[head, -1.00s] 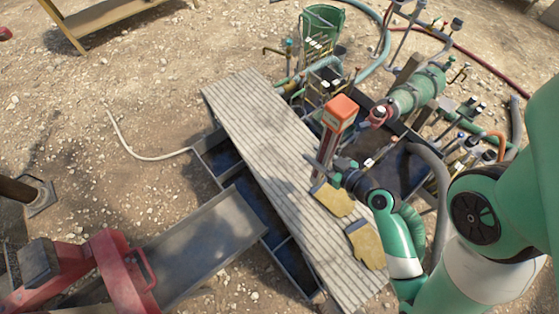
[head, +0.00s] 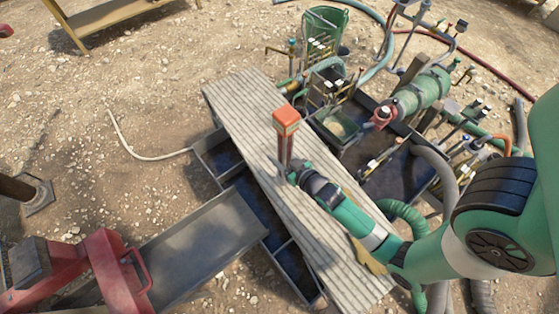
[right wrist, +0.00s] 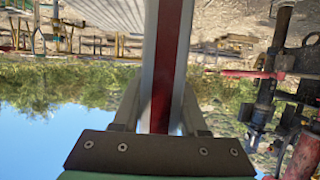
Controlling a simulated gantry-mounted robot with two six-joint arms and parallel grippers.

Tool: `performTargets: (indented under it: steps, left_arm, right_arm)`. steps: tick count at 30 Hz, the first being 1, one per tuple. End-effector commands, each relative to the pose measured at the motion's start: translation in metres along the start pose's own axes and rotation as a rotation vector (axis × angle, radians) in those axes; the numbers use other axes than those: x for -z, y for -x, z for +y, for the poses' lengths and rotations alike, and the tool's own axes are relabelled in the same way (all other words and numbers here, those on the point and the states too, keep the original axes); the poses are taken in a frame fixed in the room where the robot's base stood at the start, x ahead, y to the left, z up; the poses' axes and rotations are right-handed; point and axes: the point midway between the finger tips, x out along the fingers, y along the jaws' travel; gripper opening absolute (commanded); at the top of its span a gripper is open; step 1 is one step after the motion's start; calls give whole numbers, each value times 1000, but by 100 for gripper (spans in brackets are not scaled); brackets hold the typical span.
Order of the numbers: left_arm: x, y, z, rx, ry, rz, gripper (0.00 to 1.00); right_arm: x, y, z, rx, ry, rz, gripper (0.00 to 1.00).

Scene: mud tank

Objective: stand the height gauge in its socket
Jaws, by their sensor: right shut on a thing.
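The height gauge (head: 286,120), a red post with an orange-red block on top, stands roughly upright over the wooden plank walkway. My right gripper (head: 291,174) is shut on its lower part. In the right wrist view the gauge's red and pale shaft (right wrist: 165,60) runs up between the two fingers. Its lower end is hidden by the gripper, so I cannot tell whether it touches the planks. I cannot make out the socket. My left gripper is not in view.
The plank walkway (head: 240,98) crosses open dark tanks (head: 222,160). A metal chute (head: 200,240) and red machine part (head: 105,265) lie at lower left. Pipes, valves and a green cylinder (head: 420,92) crowd the right. A yellow glove (head: 372,262) is partly under my arm.

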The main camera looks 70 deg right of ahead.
Motion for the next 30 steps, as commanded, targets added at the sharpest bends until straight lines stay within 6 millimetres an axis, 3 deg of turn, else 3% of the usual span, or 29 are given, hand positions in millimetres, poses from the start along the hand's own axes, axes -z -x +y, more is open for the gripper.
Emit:
performTargets:
  steps: [1,3,13,14,18,30]
  left_arm:
    - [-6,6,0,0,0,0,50]
    - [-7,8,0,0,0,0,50]
    - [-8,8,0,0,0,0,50]
    - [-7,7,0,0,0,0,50]
    - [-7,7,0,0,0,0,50]
    - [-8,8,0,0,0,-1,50]
  right_arm:
    - [-13,-4,1,-2,0,-3,0]
    - [-20,-6,1,-2,1,-2,0]
    - [-22,-7,1,-2,0,-1,0]
    - [-22,-6,1,-2,0,-5,48]
    - [-22,-6,1,-2,0,-5,72]
    - [-23,-2,1,-2,0,-6,72]
